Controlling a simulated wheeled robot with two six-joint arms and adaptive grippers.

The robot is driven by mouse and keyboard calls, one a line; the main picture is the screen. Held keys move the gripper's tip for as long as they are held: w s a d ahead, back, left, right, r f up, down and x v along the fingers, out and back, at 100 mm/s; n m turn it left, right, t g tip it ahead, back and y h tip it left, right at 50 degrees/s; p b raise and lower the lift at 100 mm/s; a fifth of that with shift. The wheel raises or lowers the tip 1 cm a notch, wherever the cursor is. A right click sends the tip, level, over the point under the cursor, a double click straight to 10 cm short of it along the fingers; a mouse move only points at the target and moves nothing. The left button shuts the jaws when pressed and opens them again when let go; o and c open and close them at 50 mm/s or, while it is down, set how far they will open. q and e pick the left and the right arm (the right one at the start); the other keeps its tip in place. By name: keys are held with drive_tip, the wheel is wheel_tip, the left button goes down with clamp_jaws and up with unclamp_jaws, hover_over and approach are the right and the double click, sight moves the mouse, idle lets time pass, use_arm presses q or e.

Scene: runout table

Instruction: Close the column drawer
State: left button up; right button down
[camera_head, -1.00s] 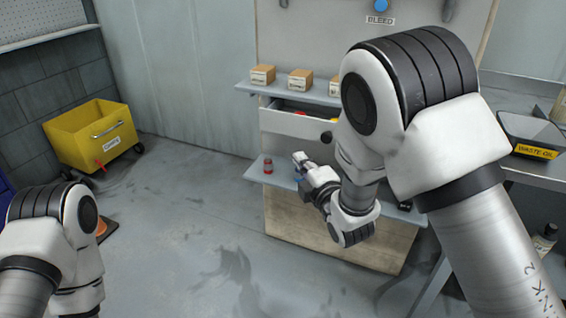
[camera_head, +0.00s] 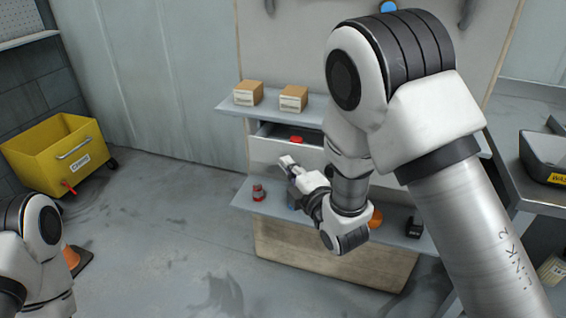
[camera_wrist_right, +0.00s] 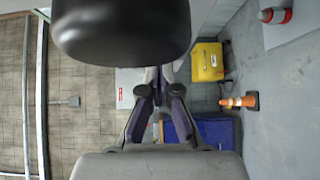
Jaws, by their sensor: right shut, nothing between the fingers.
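The column drawer (camera_head: 264,151) stands partly open under the upper shelf in the head view. Its pale front juts out, and a red item (camera_head: 296,139) shows inside; its right part is hidden behind my right arm. My right gripper (camera_head: 287,162) is shut and empty, just in front of the drawer's front in the picture. I cannot tell whether it touches it. In the right wrist view its fingers (camera_wrist_right: 160,78) come together with nothing between them, and the drawer is not clearly visible there. My left gripper is out of view; only part of the left arm shows.
Two cardboard boxes (camera_head: 263,95) sit on the upper shelf (camera_head: 228,104). A yellow cart (camera_head: 55,157) and orange cone stand left. Open floor lies between.

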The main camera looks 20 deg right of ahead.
drive_tip(key=shift+s+a+r, duration=0.1)
drive_tip(key=shift+a+r, duration=0.05)
drive_tip(key=shift+a, duration=0.1)
drive_tip(key=w+d, duration=0.1)
drive_tip(key=w, duration=0.1)
drive_tip(key=w+d, duration=0.3)
drive_tip(key=w, duration=0.1)
drive_tip(key=shift+w+d+b, duration=0.15)
drive_tip(key=shift+d+b, duration=0.1)
drive_tip(key=shift+b, duration=0.05)
drive_tip(key=shift+w+d, duration=0.15)
drive_tip(key=shift+r, duration=0.2)
drive_tip(key=shift+r, duration=0.1)
